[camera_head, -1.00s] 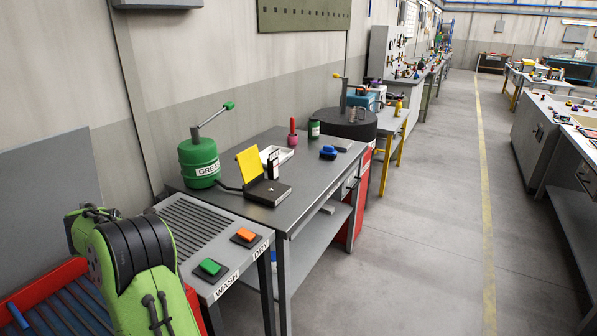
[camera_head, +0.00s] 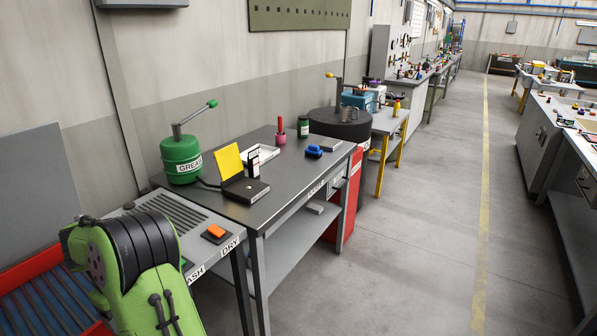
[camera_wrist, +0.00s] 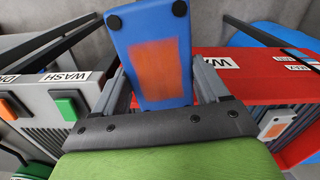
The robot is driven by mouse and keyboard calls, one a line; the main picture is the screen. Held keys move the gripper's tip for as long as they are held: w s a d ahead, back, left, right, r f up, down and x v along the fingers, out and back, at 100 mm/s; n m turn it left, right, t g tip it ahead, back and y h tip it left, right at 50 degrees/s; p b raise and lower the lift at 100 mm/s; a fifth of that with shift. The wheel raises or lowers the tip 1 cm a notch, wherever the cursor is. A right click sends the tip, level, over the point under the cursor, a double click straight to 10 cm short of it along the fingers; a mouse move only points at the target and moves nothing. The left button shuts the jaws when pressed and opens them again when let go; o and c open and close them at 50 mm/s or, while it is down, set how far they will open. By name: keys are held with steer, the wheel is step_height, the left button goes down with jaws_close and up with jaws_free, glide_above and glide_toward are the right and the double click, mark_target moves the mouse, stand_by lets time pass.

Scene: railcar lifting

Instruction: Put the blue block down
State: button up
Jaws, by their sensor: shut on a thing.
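The blue block (camera_wrist: 150,20) is in the wrist view, with black round pads at its corners and a rusty orange patch on its face. My gripper (camera_wrist: 160,82) is shut on it, one finger along each side. The block is tilted in the picture, and its top end runs close to the upper edge. I cannot tell what lies right under it. In the head view my green arm fills the lower left; the gripper and the held block do not show there.
A red-edged unit with blue slats (camera_head: 40,310) lies at lower left. The WASH/DRY panel (camera_head: 218,255) adjoins a dark bench (camera_head: 290,165) with a green grease can (camera_head: 182,158), a yellow-flap device (camera_head: 228,160) and a small blue object (camera_head: 314,151). The aisle floor at right is clear.

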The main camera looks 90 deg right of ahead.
steer(key=w+a+f+n, duration=0.1)
steer(key=w+a+f, duration=0.2)
steer(key=a, duration=0.7)
steer(key=w+a+f+n, duration=0.2)
steer(key=w+a+f, duration=0.2)
steer(key=a, duration=0.6)
steer(key=w+a+f+n, duration=0.1)
steer(key=w+a+f, duration=0.2)
steer(key=a, duration=0.7)
steer(key=shift+w+a+f, duration=0.15)
steer(key=shift+w+f, duration=0.2)
steer(key=shift+f, duration=0.3)
